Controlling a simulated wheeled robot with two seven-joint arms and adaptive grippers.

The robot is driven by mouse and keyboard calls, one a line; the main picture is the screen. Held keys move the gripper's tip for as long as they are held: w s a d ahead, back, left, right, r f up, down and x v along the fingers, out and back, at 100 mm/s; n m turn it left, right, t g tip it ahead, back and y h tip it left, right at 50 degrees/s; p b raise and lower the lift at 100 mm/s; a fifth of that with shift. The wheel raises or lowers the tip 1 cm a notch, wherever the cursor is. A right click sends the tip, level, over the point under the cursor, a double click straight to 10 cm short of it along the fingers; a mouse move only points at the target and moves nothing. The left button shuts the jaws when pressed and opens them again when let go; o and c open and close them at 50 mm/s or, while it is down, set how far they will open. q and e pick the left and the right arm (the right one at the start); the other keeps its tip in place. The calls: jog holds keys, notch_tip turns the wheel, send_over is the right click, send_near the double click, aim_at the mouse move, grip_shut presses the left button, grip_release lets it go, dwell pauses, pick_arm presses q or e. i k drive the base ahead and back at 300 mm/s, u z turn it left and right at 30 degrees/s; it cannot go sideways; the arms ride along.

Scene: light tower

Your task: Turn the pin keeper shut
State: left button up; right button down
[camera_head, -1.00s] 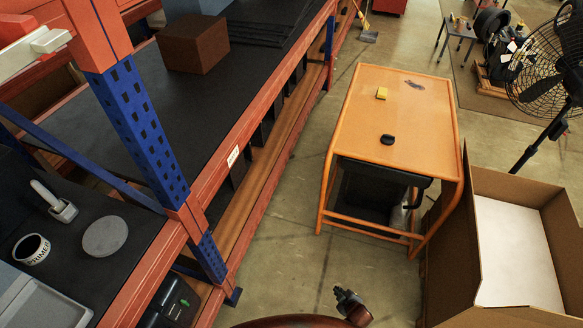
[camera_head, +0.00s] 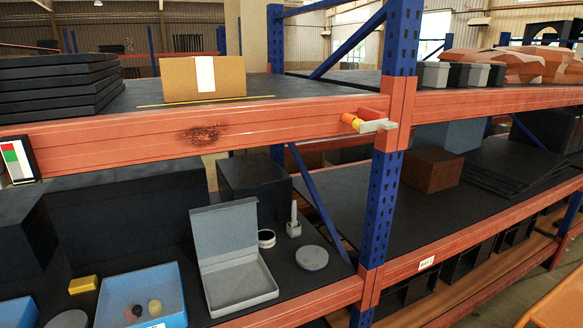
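At the joint of the upper orange shelf beam and the blue upright is a small fitting (camera_head: 370,121). It has a yellow-orange end at its left, a red part, and a pale grey bar that sticks out toward me. It looks like the pin keeper, but it is too small to tell how its parts sit or whether it is turned shut. Neither of my grippers is in view, and nothing of mine touches the fitting.
The blue upright (camera_head: 376,215) stands right of centre. A cardboard box (camera_head: 203,79) sits on the upper shelf. Below are an open grey case (camera_head: 238,285), a blue bin (camera_head: 140,299) and a brown box (camera_head: 433,170). A scorched patch (camera_head: 205,134) marks the upper beam.

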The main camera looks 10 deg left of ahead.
aim_at(384, 123)
jog(key=u, duration=1.05)
jog(key=i, duration=0.6)
jog(key=z, duration=1)
jog(key=i, duration=0.5)
jog(key=z, duration=0.6)
